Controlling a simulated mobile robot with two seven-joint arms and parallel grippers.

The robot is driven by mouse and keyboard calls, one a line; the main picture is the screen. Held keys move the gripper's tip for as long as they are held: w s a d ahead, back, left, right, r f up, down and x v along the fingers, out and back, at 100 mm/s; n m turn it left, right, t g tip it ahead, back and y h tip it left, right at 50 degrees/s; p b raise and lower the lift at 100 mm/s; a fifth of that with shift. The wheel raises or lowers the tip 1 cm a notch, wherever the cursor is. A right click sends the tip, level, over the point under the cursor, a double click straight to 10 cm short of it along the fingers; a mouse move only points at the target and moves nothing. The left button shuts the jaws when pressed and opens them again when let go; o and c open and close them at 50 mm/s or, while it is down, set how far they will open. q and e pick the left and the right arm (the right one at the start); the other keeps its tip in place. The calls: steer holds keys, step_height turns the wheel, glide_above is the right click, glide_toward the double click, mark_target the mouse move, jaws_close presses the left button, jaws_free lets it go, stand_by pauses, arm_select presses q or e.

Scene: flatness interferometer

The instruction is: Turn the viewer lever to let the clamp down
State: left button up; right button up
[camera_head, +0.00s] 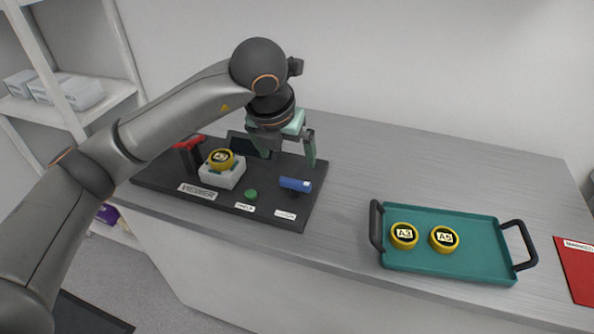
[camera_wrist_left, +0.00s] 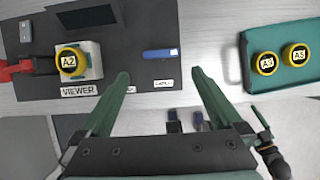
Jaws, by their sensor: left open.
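The viewer is a pale block (camera_head: 222,176) on a dark base plate (camera_head: 160,183), with a yellow-ringed disc marked A2 (camera_head: 220,158) on it. My right gripper is out of view.
A green button (camera_head: 250,195) sits between viewer and lever. A teal tray (camera_head: 455,265) with black handles holds yellow discs A3 (camera_head: 404,235) and A5 (camera_head: 443,238). A red mat (camera_head: 578,268) lies far right. The counter between plate and tray is clear.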

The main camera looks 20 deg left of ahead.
mark_target(295, 181)
arm_select(q)
steer(key=p+x, duration=0.1)
steer(key=x, duration=1)
steer(key=shift+d, duration=0.1)
steer(key=shift+c, duration=0.2)
steer(key=c, duration=1)
